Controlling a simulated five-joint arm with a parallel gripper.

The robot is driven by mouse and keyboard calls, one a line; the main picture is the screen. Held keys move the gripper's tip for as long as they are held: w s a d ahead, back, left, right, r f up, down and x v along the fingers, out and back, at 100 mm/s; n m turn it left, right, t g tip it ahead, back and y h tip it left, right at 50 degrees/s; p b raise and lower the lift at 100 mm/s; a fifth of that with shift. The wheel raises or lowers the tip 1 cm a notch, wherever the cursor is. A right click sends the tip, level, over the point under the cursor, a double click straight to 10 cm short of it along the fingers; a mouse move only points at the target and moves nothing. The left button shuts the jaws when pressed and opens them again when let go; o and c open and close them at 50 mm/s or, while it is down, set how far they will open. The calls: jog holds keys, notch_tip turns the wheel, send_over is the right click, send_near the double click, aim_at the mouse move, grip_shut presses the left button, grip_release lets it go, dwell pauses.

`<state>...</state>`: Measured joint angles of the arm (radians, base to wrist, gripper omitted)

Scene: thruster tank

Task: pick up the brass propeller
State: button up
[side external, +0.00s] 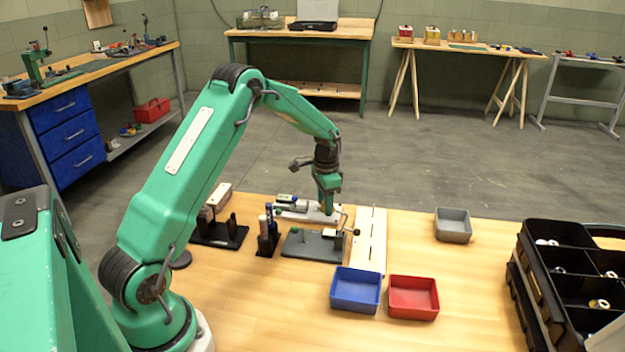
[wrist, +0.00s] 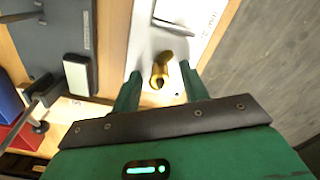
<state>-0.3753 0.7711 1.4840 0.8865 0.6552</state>
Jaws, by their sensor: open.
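The brass propeller (wrist: 161,72) shows in the wrist view as a small gold-coloured piece with a dark opening, on a white base plate (wrist: 143,42). In the side view this white plate (side external: 300,212) lies at the back of the bench, and I cannot make out the propeller there. My gripper (side external: 328,208) points down over the right part of the plate. In the wrist view my gripper (wrist: 161,82) is open, with one green finger on each side of the brass piece. I cannot tell whether either finger touches it.
A grey plate (side external: 300,243) with a clamp stands in front, beside a pale slotted board (side external: 371,240). A blue bin (side external: 355,290), a red bin (side external: 414,298) and a grey bin (side external: 453,225) are nearby. A black divided tray (side external: 535,290) stands right. Bench between bins and tray is clear.

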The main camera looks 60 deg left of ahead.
grip_shut()
jog(key=shift+r, duration=0.1)
jog(key=shift+r, duration=0.75)
notch_tip(320, 180, up, 2)
jog(key=shift+r, duration=0.15)
jog(key=s+d+r, duration=0.2)
jog(key=d+r, duration=0.5)
jog(key=d, duration=0.4)
jog(key=shift+d, duration=0.3)
